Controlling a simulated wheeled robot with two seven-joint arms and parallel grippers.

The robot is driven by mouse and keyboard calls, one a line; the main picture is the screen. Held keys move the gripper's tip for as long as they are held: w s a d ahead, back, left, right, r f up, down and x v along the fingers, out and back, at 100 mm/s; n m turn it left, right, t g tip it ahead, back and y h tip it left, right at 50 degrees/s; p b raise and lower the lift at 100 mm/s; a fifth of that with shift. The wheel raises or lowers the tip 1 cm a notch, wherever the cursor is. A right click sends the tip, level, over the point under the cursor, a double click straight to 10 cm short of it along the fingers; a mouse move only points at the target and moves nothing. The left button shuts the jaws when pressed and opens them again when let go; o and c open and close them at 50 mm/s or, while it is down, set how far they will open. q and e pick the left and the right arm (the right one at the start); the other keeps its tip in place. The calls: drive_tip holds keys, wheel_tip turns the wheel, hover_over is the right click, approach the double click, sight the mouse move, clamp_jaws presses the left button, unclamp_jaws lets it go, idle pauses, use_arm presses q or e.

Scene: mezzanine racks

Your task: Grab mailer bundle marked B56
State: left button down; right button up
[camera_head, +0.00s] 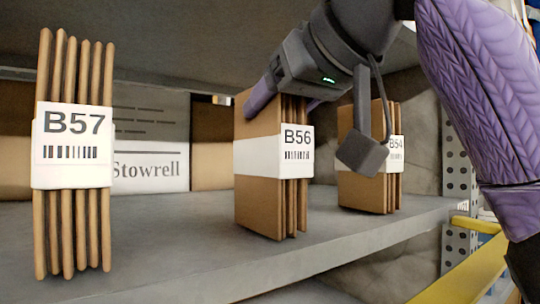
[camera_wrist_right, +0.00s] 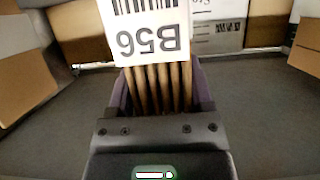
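The mailer bundle marked B56 (camera_head: 260,207) stands upright on the grey shelf, a stack of brown mailers with a white label band. My right gripper (camera_head: 287,101) reaches down over its top, with one purple finger on each side. In the right wrist view the bundle (camera_wrist_right: 158,88) fills the space between the fingers (camera_wrist_right: 160,90), its label upside down. The gripper looks shut on it, and the bundle's foot rests on the shelf. My left gripper is in neither view.
Bundle B57 (camera_head: 73,215) stands to the left and bundle B54 (camera_head: 362,192) close on the right, partly behind my gripper. A Stowrell box (camera_head: 150,140) is behind. A shelf above (camera_head: 180,40) limits headroom. Bare shelf (camera_head: 175,240) lies between B57 and B56.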

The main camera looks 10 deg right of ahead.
clamp_jaws()
drive_tip(key=shift+r, duration=0.1)
